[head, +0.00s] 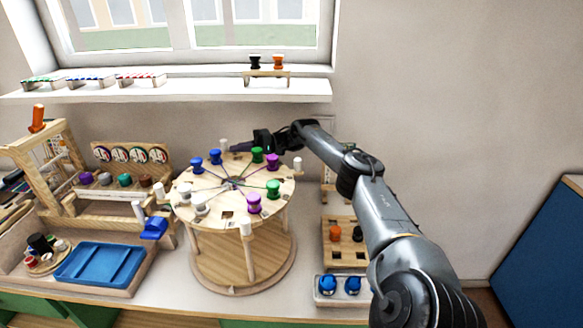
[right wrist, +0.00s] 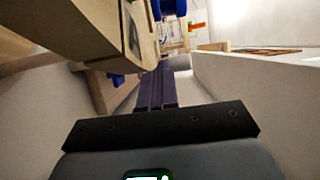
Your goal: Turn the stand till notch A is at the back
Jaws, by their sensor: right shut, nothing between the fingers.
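The round wooden stand (head: 210,222) stands on the bench in the head view. Its disc carries several bobbins in blue, green, purple and white, with dark lines running out from the centre. White pegs stand around the rim, one (head: 297,163) at the right and one (head: 224,145) at the back. A dark square opening (head: 227,214) shows near the disc's front edge. My right gripper (head: 240,146) is at the stand's back edge, shut and empty, close to the back peg; contact cannot be told. Its closed fingers (right wrist: 155,88) show in the right wrist view.
A wooden rack (head: 342,258) with bobbins and a tray (head: 325,299) with blue pieces stand right of the stand. A blue tray (head: 72,263) and wooden frames are at the left. A shelf (head: 200,90) runs above, under the window.

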